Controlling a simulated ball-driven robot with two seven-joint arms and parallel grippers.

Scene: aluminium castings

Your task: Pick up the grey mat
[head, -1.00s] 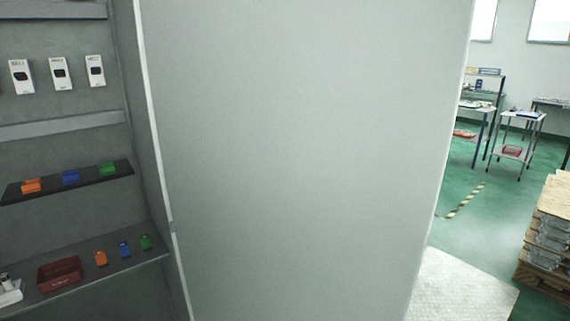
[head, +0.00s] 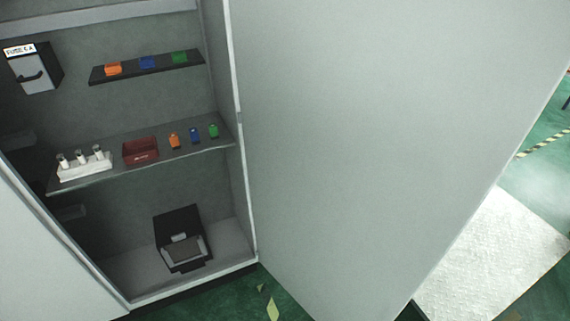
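A pale grey-white, textured flat sheet (head: 495,258) lies on the green floor at the lower right of the head view. I cannot tell whether it is the grey mat. Its left part is hidden behind the open cabinet door, and its far and near edges show. No other mat is clearly visible. Neither of my grippers is in view.
The large open grey door (head: 370,130) fills the middle. The cabinet's shelf (head: 110,173) holds a dark red bin (head: 140,150), a white rack (head: 84,167) and small coloured items. A black box (head: 182,238) stands on the cabinet floor. Leaf-like scraps (head: 271,308) lie outside.

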